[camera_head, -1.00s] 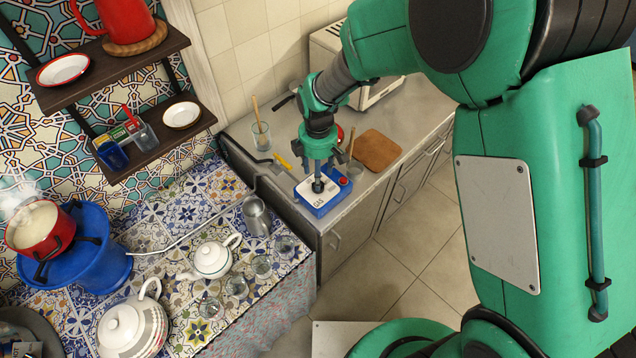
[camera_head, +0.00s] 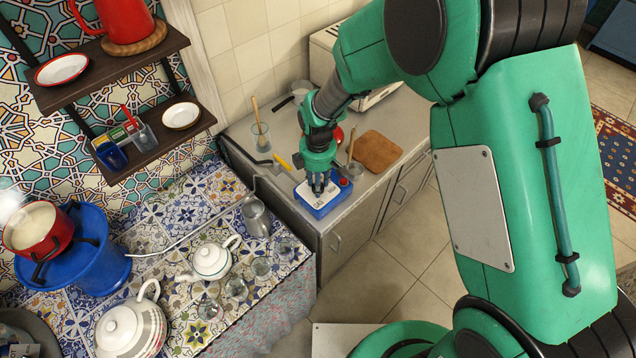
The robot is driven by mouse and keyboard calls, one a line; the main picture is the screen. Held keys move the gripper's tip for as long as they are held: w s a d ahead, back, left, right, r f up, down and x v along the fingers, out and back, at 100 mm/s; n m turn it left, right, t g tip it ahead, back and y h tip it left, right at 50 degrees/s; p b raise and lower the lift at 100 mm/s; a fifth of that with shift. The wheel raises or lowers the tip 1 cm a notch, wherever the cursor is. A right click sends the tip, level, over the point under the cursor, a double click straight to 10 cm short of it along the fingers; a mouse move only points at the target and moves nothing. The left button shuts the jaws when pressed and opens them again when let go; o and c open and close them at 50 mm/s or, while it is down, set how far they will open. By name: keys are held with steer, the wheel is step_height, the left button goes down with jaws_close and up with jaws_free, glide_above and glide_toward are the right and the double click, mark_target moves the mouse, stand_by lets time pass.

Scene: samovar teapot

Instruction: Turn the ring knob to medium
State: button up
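A blue box with a white top lettered "GAS" (camera_head: 312,200) sits near the front corner of the grey counter. A small red button or knob (camera_head: 344,182) shows at its right side. My gripper (camera_head: 318,188) points down over the middle of the white top, with its fingertips at or just above it. The ring knob is not distinguishable; the fingers cover that part of the box. Whether the fingers are apart or closed on the knob is too small to tell.
A glass with a wooden stick (camera_head: 261,137), a yellow object (camera_head: 283,162), a small cup (camera_head: 355,170) and a wooden board (camera_head: 377,151) stand close by. The counter's front edge is near the box. A metal pipe (camera_head: 190,235) runs toward the blue burner stand (camera_head: 100,265).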

steer(key=shift+c, duration=0.9)
steer(key=shift+m, duration=0.4)
steer(key=m+p, duration=0.1)
steer(key=m, duration=0.2)
steer(key=shift+r, duration=0.1)
steer(key=m+p, duration=0.1)
steer(key=m, duration=0.3)
steer(key=shift+m, duration=0.3)
steer(key=m+p, duration=0.1)
steer(key=m, duration=0.3)
steer(key=shift+m, duration=0.3)
steer(key=m+p, duration=0.1)
steer(key=m, duration=0.3)
steer(key=shift+m, duration=0.4)
